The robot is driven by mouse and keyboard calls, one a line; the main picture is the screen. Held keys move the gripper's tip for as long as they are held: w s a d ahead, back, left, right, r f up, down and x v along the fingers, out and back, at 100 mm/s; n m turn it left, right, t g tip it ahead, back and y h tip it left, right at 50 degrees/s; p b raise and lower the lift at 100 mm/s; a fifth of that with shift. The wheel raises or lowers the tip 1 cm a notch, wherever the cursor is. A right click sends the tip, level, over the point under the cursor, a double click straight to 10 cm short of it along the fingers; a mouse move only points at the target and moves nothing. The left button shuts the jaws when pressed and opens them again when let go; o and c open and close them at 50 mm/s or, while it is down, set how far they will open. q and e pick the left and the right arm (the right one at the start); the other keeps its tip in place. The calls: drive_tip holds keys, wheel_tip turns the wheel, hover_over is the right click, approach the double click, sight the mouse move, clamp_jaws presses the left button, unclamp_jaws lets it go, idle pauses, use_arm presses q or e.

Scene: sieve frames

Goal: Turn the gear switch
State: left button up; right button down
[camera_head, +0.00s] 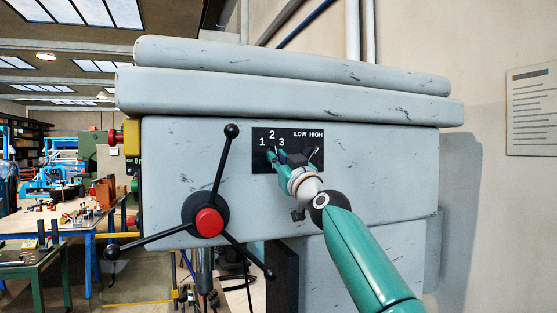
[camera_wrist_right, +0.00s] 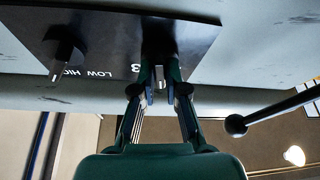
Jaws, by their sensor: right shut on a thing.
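The black switch plate (camera_head: 259,165) is on the front of the grey machine head and is marked 1, 2, 3 and LOW HIGH. My green right gripper (camera_head: 273,155) reaches in from the lower right to the gear switch below the numbers and mostly hides it there. In the right wrist view, the fingertips of the right gripper (camera_wrist_right: 160,92) are shut on the dark gear switch (camera_wrist_right: 158,40). I cannot tell which number the switch points to. The LOW HIGH switch (camera_wrist_right: 66,45) is apart from the gripper. My left gripper is not in view.
A three-armed feed handle with a red hub (camera_head: 208,222) is left of and below the plate. One black ball end (camera_head: 231,131) stands close to the plate's left edge. A workbench (camera_head: 40,257) is at the far left.

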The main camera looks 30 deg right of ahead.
drive_tip(key=m+g+h, duration=0.1)
drive_tip(key=m+h, duration=0.1)
drive_tip(key=m, duration=0.3)
drive_tip(key=m+g+h+p, duration=0.1)
drive_tip(key=m+h, duration=0.1)
drive_tip(key=m, duration=0.4)
drive_tip(key=m+g+h+p, duration=0.1)
drive_tip(key=m+g+h, duration=0.1)
drive_tip(key=m, duration=0.4)
drive_tip(key=shift+a+r+h, duration=0.3)
drive_tip(key=shift+a+h, duration=0.05)
drive_tip(key=shift+h, duration=0.25)
drive_tip(key=shift+m, duration=0.3)
drive_tip(key=c, duration=1.2)
unclamp_jaws()
drive_tip(key=shift+d+f, duration=0.1)
drive_tip(key=shift+w+f, duration=0.1)
